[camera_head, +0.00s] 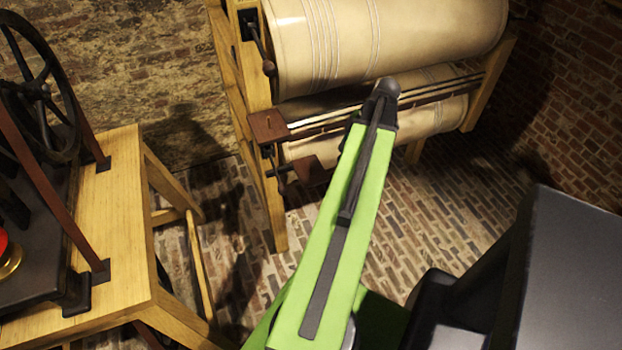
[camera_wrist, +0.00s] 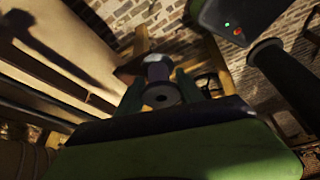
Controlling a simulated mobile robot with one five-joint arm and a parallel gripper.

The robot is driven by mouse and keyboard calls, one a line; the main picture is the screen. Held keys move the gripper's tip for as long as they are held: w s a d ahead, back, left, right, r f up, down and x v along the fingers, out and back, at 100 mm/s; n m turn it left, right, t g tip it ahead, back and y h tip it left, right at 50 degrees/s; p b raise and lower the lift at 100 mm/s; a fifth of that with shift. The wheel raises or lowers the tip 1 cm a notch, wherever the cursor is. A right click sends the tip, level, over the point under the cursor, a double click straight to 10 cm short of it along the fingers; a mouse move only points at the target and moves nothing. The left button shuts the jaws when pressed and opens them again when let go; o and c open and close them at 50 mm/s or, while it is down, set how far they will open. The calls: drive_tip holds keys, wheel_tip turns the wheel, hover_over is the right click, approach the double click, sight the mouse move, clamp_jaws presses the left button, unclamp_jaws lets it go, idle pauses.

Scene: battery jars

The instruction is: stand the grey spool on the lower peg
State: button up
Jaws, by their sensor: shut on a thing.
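In the wrist view the grey spool (camera_wrist: 158,72) sits between the two fingers of my gripper (camera_wrist: 160,88), its near flange with the dark centre hole facing the camera. My gripper is shut on it. In the head view my green arm reaches up the picture, and the dark gripper end (camera_head: 384,97) overlaps the roller machine. A small rounded grey shape (camera_head: 388,86) shows at its tip; I cannot tell whether it is the spool. I cannot pick out the lower peg with certainty in either view.
The roller machine (camera_head: 250,130) has large cream rollers (camera_head: 390,35) and brown blocks (camera_head: 268,125) on its frame. A wooden stand (camera_head: 118,200) carries a dark spoked wheel (camera_head: 40,90) at the left. Brick floor (camera_head: 400,215) lies open between them.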

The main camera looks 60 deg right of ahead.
drive_tip(key=w+f+b, duration=0.2)
drive_tip(key=w, duration=0.1)
drive_tip(key=w+a+f+b, duration=0.1)
drive_tip(key=w+f+b, duration=0.1)
drive_tip(key=w, duration=0.2)
drive_tip(key=w+a+f+b, duration=0.1)
drive_tip(key=w+f+b, duration=0.1)
drive_tip(key=w+f, duration=0.1)
drive_tip(key=shift+w+b, duration=0.3)
drive_tip(key=shift+w, duration=0.4)
wheel_tip(320, 180, down, 4)
drive_tip(key=b, duration=0.4)
drive_tip(key=shift+f, duration=0.15)
drive_tip(key=shift+r, duration=0.25)
drive_tip(key=shift+f, duration=0.2)
drive_tip(key=o, duration=1.3)
